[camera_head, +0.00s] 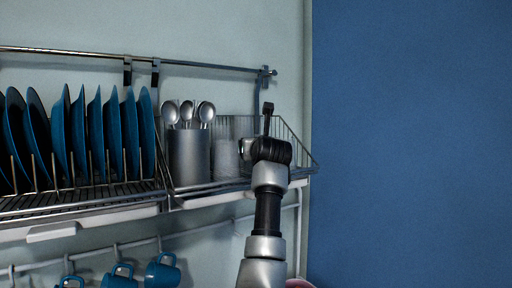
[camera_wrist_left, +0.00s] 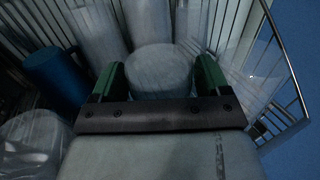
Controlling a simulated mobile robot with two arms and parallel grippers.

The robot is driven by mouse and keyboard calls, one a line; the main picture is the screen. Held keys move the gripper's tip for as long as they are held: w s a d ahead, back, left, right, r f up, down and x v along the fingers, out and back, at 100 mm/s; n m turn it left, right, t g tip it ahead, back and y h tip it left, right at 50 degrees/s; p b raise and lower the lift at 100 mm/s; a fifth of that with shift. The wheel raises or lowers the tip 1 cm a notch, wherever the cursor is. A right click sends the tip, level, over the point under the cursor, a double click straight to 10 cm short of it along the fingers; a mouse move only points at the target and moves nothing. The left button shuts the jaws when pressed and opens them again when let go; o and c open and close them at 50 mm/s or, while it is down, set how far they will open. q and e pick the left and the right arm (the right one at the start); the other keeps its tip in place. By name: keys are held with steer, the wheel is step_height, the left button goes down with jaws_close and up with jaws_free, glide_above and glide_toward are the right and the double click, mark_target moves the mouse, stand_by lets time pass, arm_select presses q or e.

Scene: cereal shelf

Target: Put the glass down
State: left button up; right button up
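My left gripper (camera_wrist_left: 159,80) has green fingers on both sides of a pale, round-topped glass (camera_wrist_left: 160,68). The glass fills the gap between them, and the fingers look closed against its sides. Its lower part is hidden. In the head view my left arm reaches up from the bottom to the right part of the wire rack (camera_head: 303,158); the fingertips are hard to make out there. My right gripper is not in view.
Another pale glass (camera_head: 226,160) stands between the metal cutlery holder (camera_head: 189,158) and my gripper. More pale glasses (camera_wrist_left: 95,32) and a blue cylinder (camera_wrist_left: 55,75) crowd the left in the wrist view. Blue plates (camera_head: 78,135) fill the left rack; blue mugs (camera_head: 162,272) hang below.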

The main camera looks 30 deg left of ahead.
arm_select(q)
steer(key=shift+r, duration=0.1)
steer(key=shift+s+d, duration=0.15)
steer(key=b+v, duration=0.5)
steer(key=v, duration=0.5)
steer(key=shift+s+d, duration=0.2)
steer(key=shift+d, duration=0.1)
steer(key=shift+s+d+b, duration=0.25)
steer(key=shift+s+b, duration=0.1)
